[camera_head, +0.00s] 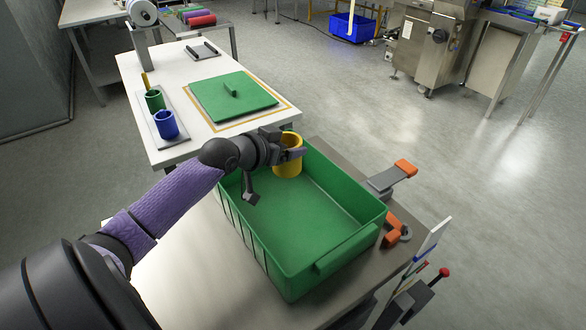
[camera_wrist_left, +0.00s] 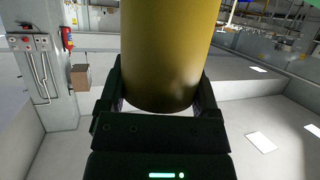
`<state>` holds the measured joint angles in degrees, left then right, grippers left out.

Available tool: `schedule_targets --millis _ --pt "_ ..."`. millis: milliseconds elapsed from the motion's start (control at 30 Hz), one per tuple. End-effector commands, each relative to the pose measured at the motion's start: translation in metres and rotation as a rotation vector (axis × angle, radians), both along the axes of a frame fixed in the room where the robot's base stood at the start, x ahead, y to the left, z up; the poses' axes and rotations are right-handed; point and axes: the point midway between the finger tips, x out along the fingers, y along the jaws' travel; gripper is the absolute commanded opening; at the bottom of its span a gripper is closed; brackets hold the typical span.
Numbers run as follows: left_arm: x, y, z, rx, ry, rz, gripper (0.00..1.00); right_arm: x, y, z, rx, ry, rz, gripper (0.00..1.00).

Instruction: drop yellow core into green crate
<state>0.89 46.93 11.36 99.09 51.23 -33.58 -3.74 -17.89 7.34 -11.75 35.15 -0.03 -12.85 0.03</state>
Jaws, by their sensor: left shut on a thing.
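The yellow core (camera_head: 288,164) is a hollow cylinder held by my left gripper (camera_head: 294,152) over the far end of the green crate. In the left wrist view the yellow core (camera_wrist_left: 168,55) fills the upper middle, between the two fingers of my left gripper (camera_wrist_left: 160,100). The fingers are shut on it. The green crate (camera_head: 318,264) is open at the top and stands on a grey table; the part of its floor that shows is empty. From the head view I cannot tell whether the core's lower end touches the crate. My right gripper is not in view.
Orange-handled tools (camera_head: 396,226) lie right of the crate. A steel machine (camera_head: 430,45) stands at the back right.

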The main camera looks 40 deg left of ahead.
Motion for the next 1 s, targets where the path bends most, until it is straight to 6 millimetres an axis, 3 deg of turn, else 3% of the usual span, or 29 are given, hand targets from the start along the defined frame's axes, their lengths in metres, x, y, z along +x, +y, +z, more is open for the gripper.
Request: schedule_targets --millis 67,333,367,433,733,1000 --pt "0.0 0.0 -0.013 0.0 0.003 0.0 0.24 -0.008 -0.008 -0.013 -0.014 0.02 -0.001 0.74" --pt "0.0 0.0 -0.01 0.0 0.0 0.0 0.24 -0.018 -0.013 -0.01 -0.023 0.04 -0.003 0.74" --pt "0.0 0.0 -0.01 0.0 0.0 0.0 0.87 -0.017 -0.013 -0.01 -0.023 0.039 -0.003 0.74" --pt "0.0 0.0 -0.01 0.0 0.0 0.0 1.0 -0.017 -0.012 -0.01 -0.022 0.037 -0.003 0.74" --pt "-0.008 0.0 -0.006 0.0 0.001 -0.001 1.0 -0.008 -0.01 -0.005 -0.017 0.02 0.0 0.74" --pt "-0.063 0.001 0.019 -0.001 0.004 -0.001 1.0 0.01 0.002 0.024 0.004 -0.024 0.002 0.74"
